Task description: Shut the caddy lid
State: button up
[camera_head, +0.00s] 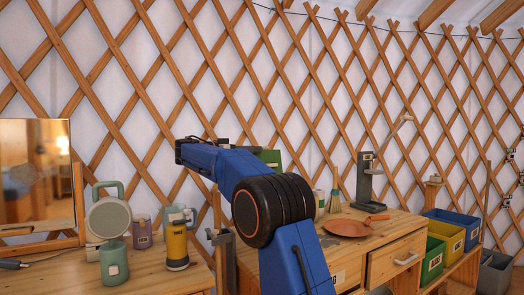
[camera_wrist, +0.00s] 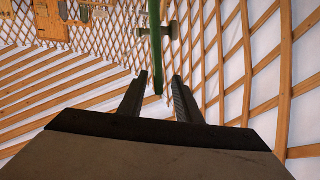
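A green panel (camera_head: 268,158), which looks like the raised caddy lid, shows partly behind my blue arm in the head view. The caddy body is not clearly seen; my arm covers that part of the bench. In the wrist view a thin green strip (camera_wrist: 156,48), probably the same panel edge-on, reaches down to the gap between my fingers. My gripper (camera_wrist: 160,80) is open, with a finger on each side of the strip's end. I cannot tell whether either finger touches it. My gripper's fingers are hidden in the head view.
The wooden bench (camera_head: 400,240) holds a brown pan (camera_head: 350,227) and a grey stand (camera_head: 365,185). Mugs and a yellow flashlight-like item (camera_head: 177,247) stand on the left table beside a mirror (camera_head: 35,170). Coloured bins (camera_head: 445,235) sit at right. A lattice wall closes the back.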

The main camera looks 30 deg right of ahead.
jog(key=shift+d, duration=2.45)
jog(key=shift+c, duration=0.7)
grip_shut()
